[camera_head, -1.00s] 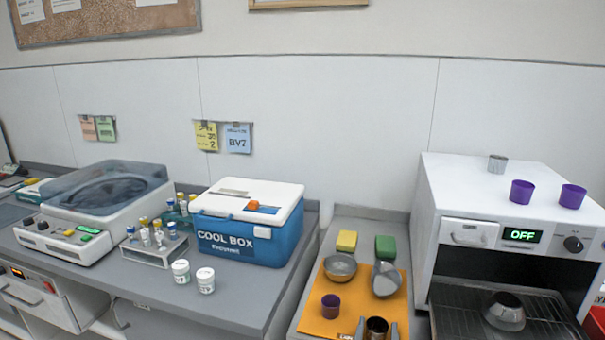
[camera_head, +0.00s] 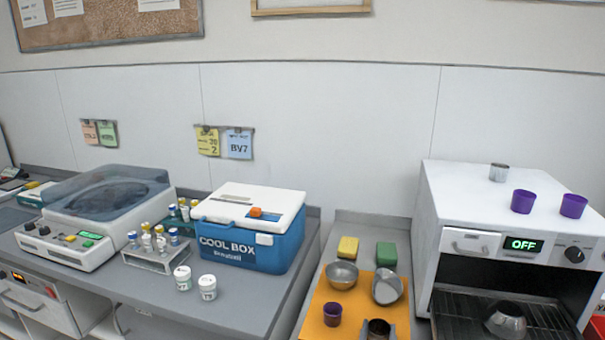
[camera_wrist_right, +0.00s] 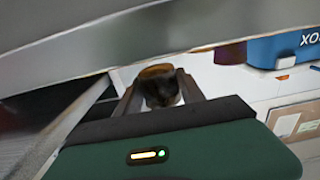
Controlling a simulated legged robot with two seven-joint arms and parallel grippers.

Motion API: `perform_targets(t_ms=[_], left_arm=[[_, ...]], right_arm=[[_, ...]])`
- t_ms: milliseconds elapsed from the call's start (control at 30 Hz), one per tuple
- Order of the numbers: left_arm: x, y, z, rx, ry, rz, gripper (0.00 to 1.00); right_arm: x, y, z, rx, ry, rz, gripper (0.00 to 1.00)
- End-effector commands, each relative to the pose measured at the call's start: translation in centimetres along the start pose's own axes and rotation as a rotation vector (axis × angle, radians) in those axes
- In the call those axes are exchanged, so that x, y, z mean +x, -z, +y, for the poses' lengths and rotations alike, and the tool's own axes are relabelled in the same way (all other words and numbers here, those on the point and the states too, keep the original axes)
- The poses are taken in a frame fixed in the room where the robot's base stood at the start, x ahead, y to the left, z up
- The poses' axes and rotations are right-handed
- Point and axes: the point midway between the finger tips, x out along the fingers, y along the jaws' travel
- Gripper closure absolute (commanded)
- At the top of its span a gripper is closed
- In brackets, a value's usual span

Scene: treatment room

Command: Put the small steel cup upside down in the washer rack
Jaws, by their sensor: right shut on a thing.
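My right gripper (camera_head: 378,331) is at the bottom of the head view, over the front of the orange mat (camera_head: 318,319). Its fingers are shut on a small steel cup (camera_head: 379,327), whose open, dark mouth faces up. The right wrist view shows the cup (camera_wrist_right: 160,88) dark and partly hidden between the fingers. The washer (camera_head: 464,215) stands at the right with its front open. Its wire rack (camera_head: 455,312) is pulled out, and an upturned steel bowl (camera_head: 506,322) sits on it. My left gripper is not in view.
On the mat are a steel bowl (camera_head: 341,274), a tilted steel vessel (camera_head: 387,288) and a purple cup (camera_head: 332,314). Yellow (camera_head: 348,247) and green (camera_head: 386,254) sponges lie behind. A grey cup (camera_head: 499,172) and two purple cups (camera_head: 523,201) stand on the washer. The cool box (camera_head: 250,235) is left.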

Motion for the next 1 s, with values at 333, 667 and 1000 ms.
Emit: perform_targets(t_ms=[333, 667, 1000], left_arm=[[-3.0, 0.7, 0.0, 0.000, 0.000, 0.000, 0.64], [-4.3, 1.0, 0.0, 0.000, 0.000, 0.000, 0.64], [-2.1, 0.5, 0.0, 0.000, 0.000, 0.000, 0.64]], right_arm=[[0.0, 3.9, 0.0, 0.000, 0.000, 0.002, 0.81], [0.0, 5.7, 0.0, 0.000, 0.000, 0.001, 0.81], [0.0, 5.0, 0.1, 0.151, -0.002, 0.004, 0.81]])
